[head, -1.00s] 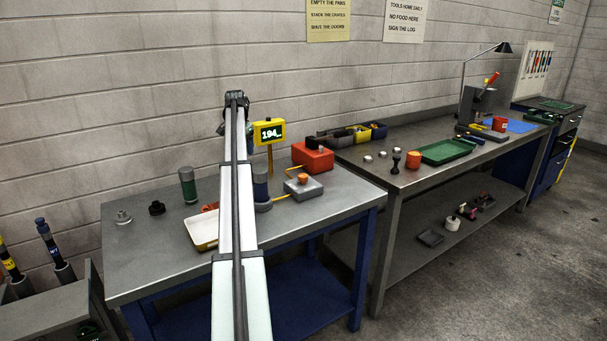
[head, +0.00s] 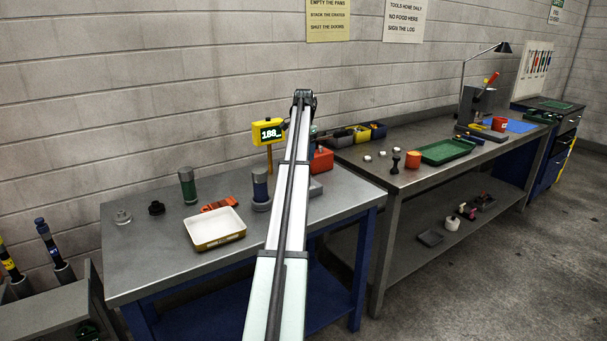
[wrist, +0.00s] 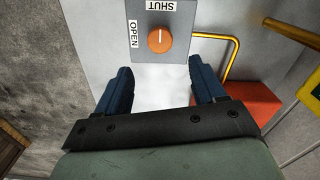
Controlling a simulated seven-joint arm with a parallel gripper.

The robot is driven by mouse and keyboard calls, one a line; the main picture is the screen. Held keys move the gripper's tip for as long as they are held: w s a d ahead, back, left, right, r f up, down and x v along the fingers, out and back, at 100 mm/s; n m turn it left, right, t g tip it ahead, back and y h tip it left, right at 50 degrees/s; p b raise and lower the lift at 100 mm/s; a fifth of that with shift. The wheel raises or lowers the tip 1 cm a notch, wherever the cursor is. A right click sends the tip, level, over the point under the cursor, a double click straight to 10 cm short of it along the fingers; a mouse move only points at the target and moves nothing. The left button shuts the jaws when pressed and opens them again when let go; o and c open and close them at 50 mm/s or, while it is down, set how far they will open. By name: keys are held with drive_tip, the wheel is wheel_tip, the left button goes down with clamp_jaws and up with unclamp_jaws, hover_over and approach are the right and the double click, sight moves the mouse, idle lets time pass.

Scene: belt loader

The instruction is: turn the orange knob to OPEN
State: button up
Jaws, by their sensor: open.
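The orange knob (wrist: 160,40) sits on a grey box (wrist: 178,14), near the top of the wrist view. A pale mark on the knob points toward the SHUT label (wrist: 157,5); the OPEN label (wrist: 135,32) is to its left. My gripper (wrist: 164,74) is open and empty, its two blue fingers apart, with the knob just beyond the gap between them. In the head view my arm hides the knob and the gripper; only an edge of the grey box (head: 316,188) shows.
A yellow display (head: 268,131) reads 188 beside my arm. A red box (head: 322,160) stands behind the grey box; a yellow pipe (wrist: 233,52) runs close by in the wrist view. A white tray (head: 215,228) and a blue-and-grey cylinder (head: 260,188) are to the left.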

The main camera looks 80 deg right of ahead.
wheel_tip(320, 180, down, 9)
drive_tip(key=shift+f, duration=0.2)
idle(0.4)
drive_tip(key=c, duration=1.1)
drive_tip(key=shift+o, duration=0.2)
